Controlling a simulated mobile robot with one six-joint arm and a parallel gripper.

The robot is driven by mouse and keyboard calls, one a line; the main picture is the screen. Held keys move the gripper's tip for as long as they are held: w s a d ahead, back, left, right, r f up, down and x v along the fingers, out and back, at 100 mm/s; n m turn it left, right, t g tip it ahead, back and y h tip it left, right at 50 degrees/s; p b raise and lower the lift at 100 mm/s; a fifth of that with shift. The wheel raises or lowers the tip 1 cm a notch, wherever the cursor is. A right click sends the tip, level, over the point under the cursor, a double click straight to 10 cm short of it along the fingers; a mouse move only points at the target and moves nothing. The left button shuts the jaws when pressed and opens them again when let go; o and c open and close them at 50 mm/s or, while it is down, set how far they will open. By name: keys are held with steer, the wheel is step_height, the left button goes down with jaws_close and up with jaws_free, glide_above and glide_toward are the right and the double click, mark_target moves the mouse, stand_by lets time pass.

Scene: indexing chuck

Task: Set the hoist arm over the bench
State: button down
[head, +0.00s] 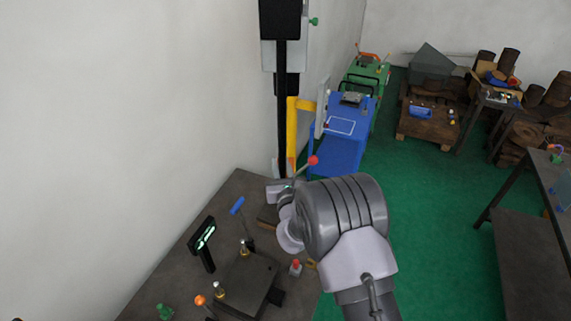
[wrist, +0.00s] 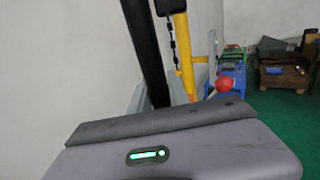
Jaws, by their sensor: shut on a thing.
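A yellow hoist post (head: 292,128) with a short yellow arm (head: 307,105) stands by the wall behind the bench (head: 160,275). In the wrist view the yellow post (wrist: 183,60) rises beyond my gripper's housing. A thin rod with a red ball knob (head: 313,160) slants up from my gripper (head: 283,190); the knob also shows in the wrist view (wrist: 224,84). My gripper appears shut on the rod's lower end, at the bench's far end. The fingertips are hidden in the wrist view, and the grip is only partly visible in the head view.
A black column (head: 281,100) stands beside the post. The bench carries a lit display (head: 203,240), a blue-handled tool (head: 238,205) and a dark plate (head: 245,282). A blue cart (head: 340,140) stands behind. Green floor (head: 430,210) is clear to the right.

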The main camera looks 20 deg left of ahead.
steer(key=shift+r, duration=0.1)
steer(key=c, duration=1.3)
jaws_free()
steer(key=shift+w, duration=0.15)
steer(key=shift+o, duration=0.2)
steer(key=b+v, duration=0.4)
steer(key=v, duration=1.3)
steer(key=shift+s, duration=0.3)
steer(key=shift+b, duration=0.3)
